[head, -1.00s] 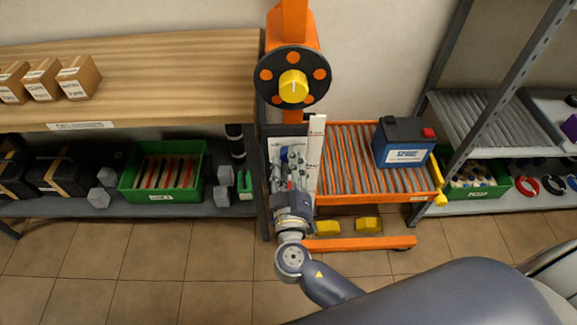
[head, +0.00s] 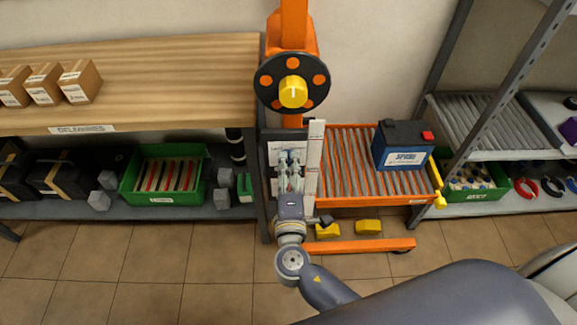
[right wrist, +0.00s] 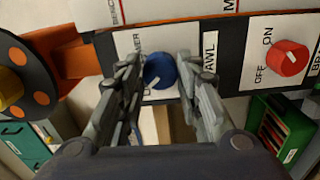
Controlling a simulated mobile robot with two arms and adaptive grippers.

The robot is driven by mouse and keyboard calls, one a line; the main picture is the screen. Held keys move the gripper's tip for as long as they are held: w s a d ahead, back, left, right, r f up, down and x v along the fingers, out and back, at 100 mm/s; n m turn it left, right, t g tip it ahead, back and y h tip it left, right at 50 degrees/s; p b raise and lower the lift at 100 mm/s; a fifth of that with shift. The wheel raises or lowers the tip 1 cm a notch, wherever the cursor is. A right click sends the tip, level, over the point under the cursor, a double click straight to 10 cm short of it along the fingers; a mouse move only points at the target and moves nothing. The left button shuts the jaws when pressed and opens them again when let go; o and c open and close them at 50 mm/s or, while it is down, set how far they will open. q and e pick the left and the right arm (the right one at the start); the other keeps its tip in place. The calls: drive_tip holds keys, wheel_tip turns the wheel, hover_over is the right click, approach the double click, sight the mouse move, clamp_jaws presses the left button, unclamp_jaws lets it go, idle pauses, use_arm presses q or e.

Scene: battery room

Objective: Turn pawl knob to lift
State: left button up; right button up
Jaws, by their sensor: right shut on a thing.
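The blue pawl knob (right wrist: 160,70) sits on a white label plate on the lift's panel, beside the word PAWL, in the right wrist view. My right gripper (right wrist: 165,75) has its two fingers on either side of the knob and is shut on it. In the head view my right gripper (head: 290,165) reaches up to the panel left of the white scale strip, and it hides the knob there. The knob's pointer direction cannot be made out. My left gripper is in neither view.
A red ON/OFF knob (right wrist: 288,57) is on the panel beside the pawl plate. A black handwheel with a yellow hub (head: 292,92) is above. A blue battery (head: 402,145) stands on the orange roller platform (head: 345,165). A wooden bench (head: 180,80) is at left.

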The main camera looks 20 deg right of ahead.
drive_tip(key=shift+n, duration=0.4)
drive_tip(key=o, duration=1.1)
drive_tip(key=shift+s+a, duration=0.1)
drive_tip(key=v, duration=1.1)
drive_tip(key=shift+s+a+r, duration=0.1)
drive_tip(key=shift+s, duration=0.25)
